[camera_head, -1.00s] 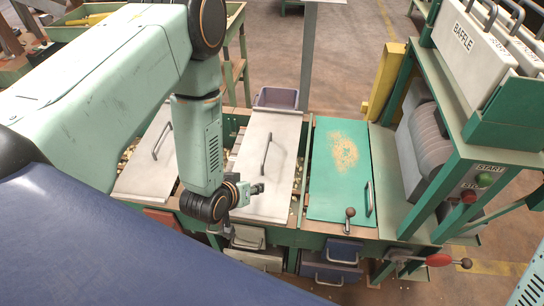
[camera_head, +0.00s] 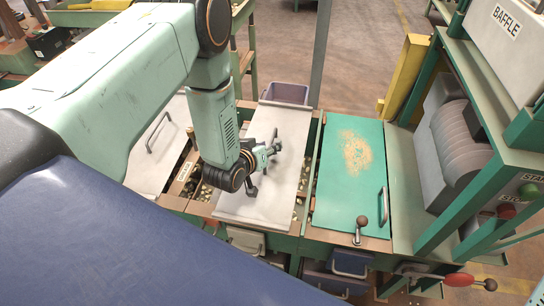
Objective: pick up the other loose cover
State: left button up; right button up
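Two bare grey metal covers lie on the hopper bench. The middle cover (camera_head: 278,185) lies slightly askew, with nuts showing along its edges. Its dark bar handle (camera_head: 276,138) is partly hidden by my gripper. The left cover (camera_head: 150,160) has its own bar handle (camera_head: 158,132) and is partly hidden by my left arm. My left gripper (camera_head: 265,168) is over the middle cover, just below and left of its handle. Its fingers look spread apart, with nothing between them. I cannot tell whether it touches the cover. My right gripper is out of view.
A green cover (camera_head: 345,195) with yellowish worn patches and a ball-topped lever (camera_head: 361,222) lies to the right. A green machine frame with a BAFFLE box (camera_head: 503,45) stands right of it. A grey-purple bin (camera_head: 286,92) is behind the middle cover. Drawers hang below the bench.

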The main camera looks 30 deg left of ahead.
pick_arm(q)
jog(key=x, duration=0.1)
jog(key=b+x, duration=0.1)
jog(key=shift+w+a+f, duration=0.2)
jog(key=shift+w+f, duration=0.05)
jog(key=shift+f, duration=0.1)
jog(key=shift+d+r, duration=0.15)
jog(key=shift+c, duration=0.3)
jog(key=c, duration=0.4)
grip_shut()
jog(key=shift+w, duration=0.1)
